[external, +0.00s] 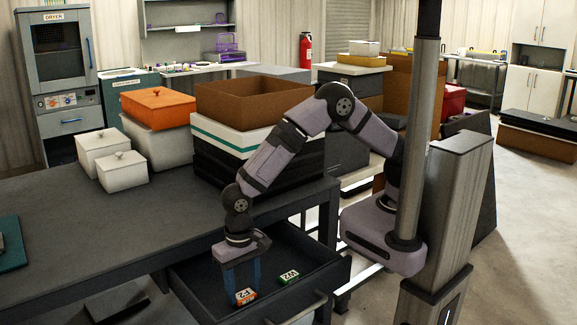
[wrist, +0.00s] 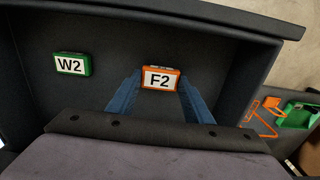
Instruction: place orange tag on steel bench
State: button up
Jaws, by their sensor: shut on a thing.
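The orange tag (wrist: 160,78), with a white face marked F2, is between the two blue fingers of my gripper (wrist: 160,92) in the wrist view. My gripper is shut on it. In the external view the orange tag (external: 245,296) is at the fingertips of my gripper (external: 243,288), low inside an open drawer (external: 210,300). Whether the tag touches the drawer floor I cannot tell. The dark grey bench top (external: 90,225) lies above and to the left of the drawer; whether this is the steel bench I cannot tell.
A green tag marked W2 (wrist: 72,65) lies in the drawer, also in the external view (external: 288,276). The drawer walls surround my gripper. White lidded boxes (external: 121,170) and an orange lidded box (external: 158,106) stand at the bench's back. The bench's middle is clear.

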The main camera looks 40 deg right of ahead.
aim_at(243, 294)
jog(key=shift+f, duration=0.45)
jog(key=shift+f, duration=0.25)
jog(key=o, duration=1)
jog(key=shift+b, duration=0.4)
jog(key=shift+o, duration=0.6)
jog(key=shift+r+b, duration=0.55)
jog(key=shift+r, duration=3.2)
